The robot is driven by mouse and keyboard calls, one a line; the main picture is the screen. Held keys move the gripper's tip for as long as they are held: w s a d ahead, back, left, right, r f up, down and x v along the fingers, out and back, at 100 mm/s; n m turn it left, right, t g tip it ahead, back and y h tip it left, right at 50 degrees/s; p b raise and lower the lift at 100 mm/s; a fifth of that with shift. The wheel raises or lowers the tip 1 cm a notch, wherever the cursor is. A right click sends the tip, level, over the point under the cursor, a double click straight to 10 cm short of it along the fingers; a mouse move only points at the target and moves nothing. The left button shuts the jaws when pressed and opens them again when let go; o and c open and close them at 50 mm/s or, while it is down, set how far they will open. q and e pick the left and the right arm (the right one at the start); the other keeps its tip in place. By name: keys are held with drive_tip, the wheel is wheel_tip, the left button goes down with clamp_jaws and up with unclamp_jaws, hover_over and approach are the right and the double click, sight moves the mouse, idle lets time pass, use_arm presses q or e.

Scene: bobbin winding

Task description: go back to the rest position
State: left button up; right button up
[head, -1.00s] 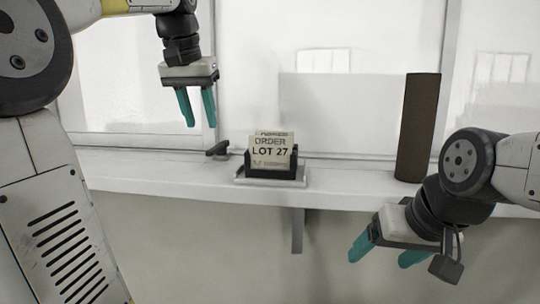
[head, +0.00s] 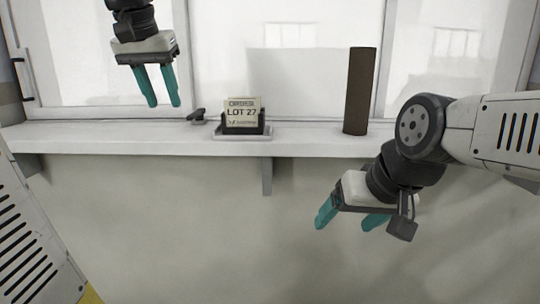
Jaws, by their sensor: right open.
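My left gripper (head: 158,87) hangs at the upper left, in front of the window and above the sill. Its two teal fingers point down and stand apart, with nothing between them. My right gripper (head: 346,219) is at the right, below the sill and in front of the wall. Its teal fingers point down to the left, open and empty. An order card (head: 241,111) reading "LOT 27" stands upright in a dark holder on the sill.
The white sill (head: 110,139) runs across under the sliding window, with a bracket (head: 266,176) below it. A tall brown post (head: 360,92) stands on the sill at the right. A small dark latch (head: 197,115) is left of the card. The wall below is clear.

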use_arm(q)
drive_tip(key=s+d+f+h, duration=0.1)
drive_tip(key=s+d+f, duration=0.3)
drive_tip(key=s+f, duration=0.3)
drive_tip(key=s+d+f+t, duration=0.1)
drive_tip(key=s+d+f, duration=0.4)
drive_tip(key=f, duration=0.9)
drive_tip(key=s, duration=0.3)
drive_tip(key=shift+t+h, duration=0.3)
drive_tip(key=shift+h, duration=0.1)
drive_tip(key=shift+r, duration=0.1)
